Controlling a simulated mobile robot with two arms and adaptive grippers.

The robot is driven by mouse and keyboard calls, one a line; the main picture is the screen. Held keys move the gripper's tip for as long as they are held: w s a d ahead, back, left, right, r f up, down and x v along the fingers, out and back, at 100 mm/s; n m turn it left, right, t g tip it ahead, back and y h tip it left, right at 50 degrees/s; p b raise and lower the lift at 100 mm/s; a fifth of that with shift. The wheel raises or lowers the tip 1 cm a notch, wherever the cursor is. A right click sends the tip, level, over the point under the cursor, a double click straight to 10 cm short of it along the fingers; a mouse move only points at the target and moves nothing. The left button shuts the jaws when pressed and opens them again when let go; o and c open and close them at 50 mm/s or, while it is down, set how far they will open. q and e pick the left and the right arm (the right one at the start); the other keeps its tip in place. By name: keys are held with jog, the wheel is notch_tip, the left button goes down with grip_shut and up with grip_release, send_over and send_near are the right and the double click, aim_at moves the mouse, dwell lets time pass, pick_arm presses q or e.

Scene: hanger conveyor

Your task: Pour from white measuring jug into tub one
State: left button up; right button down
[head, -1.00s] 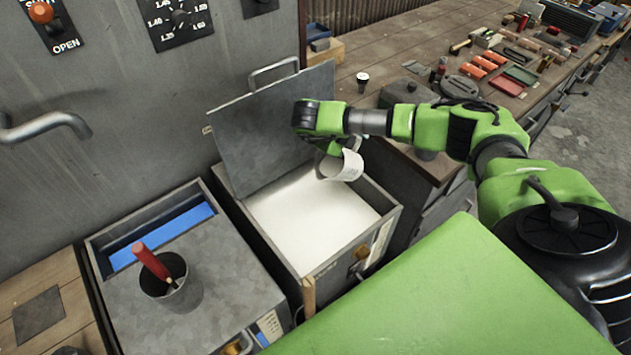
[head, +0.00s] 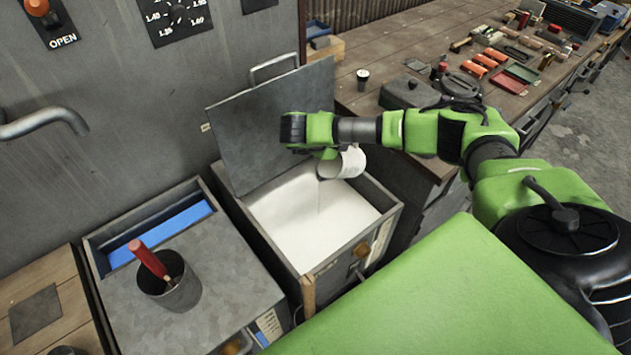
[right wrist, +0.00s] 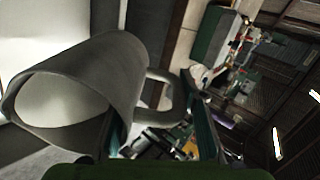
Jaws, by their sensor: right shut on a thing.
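The white measuring jug (head: 347,163) is tilted with its mouth to the left, over an open metal tub (head: 393,213) full of white liquid (head: 300,215). A thin pale stream shows below its lip. The tub's label cannot be read as a number. My right gripper (head: 328,151) is shut on the jug, above the tub; its fingers are mostly hidden by the arm. In the right wrist view the jug (right wrist: 125,75) lies tipped, with pale liquid inside its mouth and its handle (right wrist: 168,95) at the gripper. My left gripper is out of view.
The tub's raised lid (head: 270,125) leans behind the jug. A second tub (head: 225,265) with blue liquid (head: 160,235) stands left, partly covered, bearing a dark cup (head: 175,290) with a red-handled tool. A cluttered workbench (head: 350,95) lies behind right.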

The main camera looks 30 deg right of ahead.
jog(key=shift+a+r+h, duration=0.1)
jog(key=shift+r+h, duration=0.1)
jog(key=shift+h, duration=0.1)
jog(key=shift+f, duration=0.1)
jog(key=shift+a+h+b, duration=0.25)
jog(key=shift+h+b, duration=0.15)
jog(key=shift+b, duration=0.2)
jog(key=shift+a+h+b, duration=0.15)
jog(key=shift+h+b, duration=0.2)
jog(key=shift+h, duration=0.05)
dwell(0.5)
jog(key=shift+a+b, duration=0.15)
jog(key=shift+b, duration=0.2)
jog(key=shift+s+a+h, duration=0.1)
jog(key=shift+h, duration=0.3)
jog(key=shift+a+t, duration=0.15)
jog(key=shift+t, duration=0.15)
jog(key=shift+a+h, duration=0.25)
jog(key=shift+h, duration=0.35)
